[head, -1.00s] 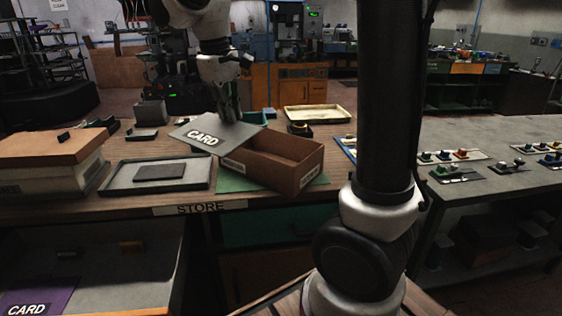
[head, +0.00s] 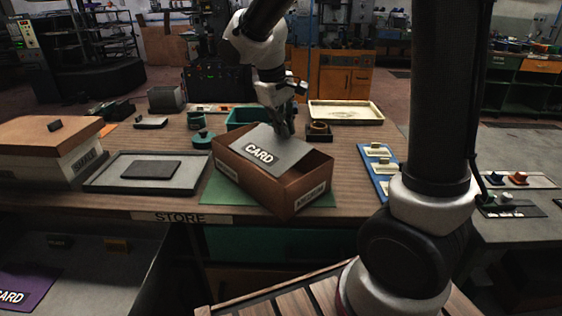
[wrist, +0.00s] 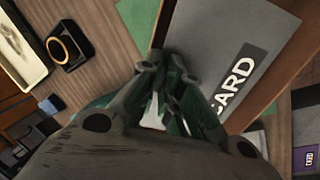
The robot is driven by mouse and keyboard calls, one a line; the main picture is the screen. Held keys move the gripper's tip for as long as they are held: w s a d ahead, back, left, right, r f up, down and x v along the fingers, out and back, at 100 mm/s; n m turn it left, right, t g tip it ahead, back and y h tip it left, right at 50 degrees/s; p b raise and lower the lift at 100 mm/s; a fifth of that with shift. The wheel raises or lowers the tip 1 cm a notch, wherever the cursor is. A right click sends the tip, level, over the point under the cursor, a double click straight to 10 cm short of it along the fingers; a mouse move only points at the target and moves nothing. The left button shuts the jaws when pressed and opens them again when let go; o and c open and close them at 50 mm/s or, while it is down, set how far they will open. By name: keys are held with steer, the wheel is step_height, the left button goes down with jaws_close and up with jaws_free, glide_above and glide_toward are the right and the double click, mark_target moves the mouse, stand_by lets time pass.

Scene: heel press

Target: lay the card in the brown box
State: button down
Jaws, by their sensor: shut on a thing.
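The grey card (head: 262,152), marked CARD, is over the open brown box (head: 290,197), tilted, its near-left part above the box opening. My gripper (head: 285,132) is shut on the card's far edge. In the wrist view my gripper (wrist: 172,88) pinches the edge of the card (wrist: 235,70), and the box (wrist: 262,112) shows beneath and beside it. The box stands open on a green mat (head: 216,188) on the wooden table. The card hides most of the box's inside; whether it touches the rim I cannot tell.
A grey tray (head: 103,183) with a dark plate lies left of the box. A lidded box (head: 45,145) stands further left. Behind are a teal bin (head: 240,115) and a cream tray (head: 345,113). A blue board (head: 378,172) lies to the right.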

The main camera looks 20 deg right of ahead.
mark_target(283, 151)
steer(key=x, duration=0.2)
steer(key=a+x, duration=0.1)
steer(key=x, duration=0.4)
steer(key=shift+s+a+f, duration=0.3)
steer(key=shift+a+f, duration=0.05)
steer(key=c, duration=2)
jaws_free()
steer(key=shift+f, duration=0.1)
steer(key=shift+o, duration=0.6)
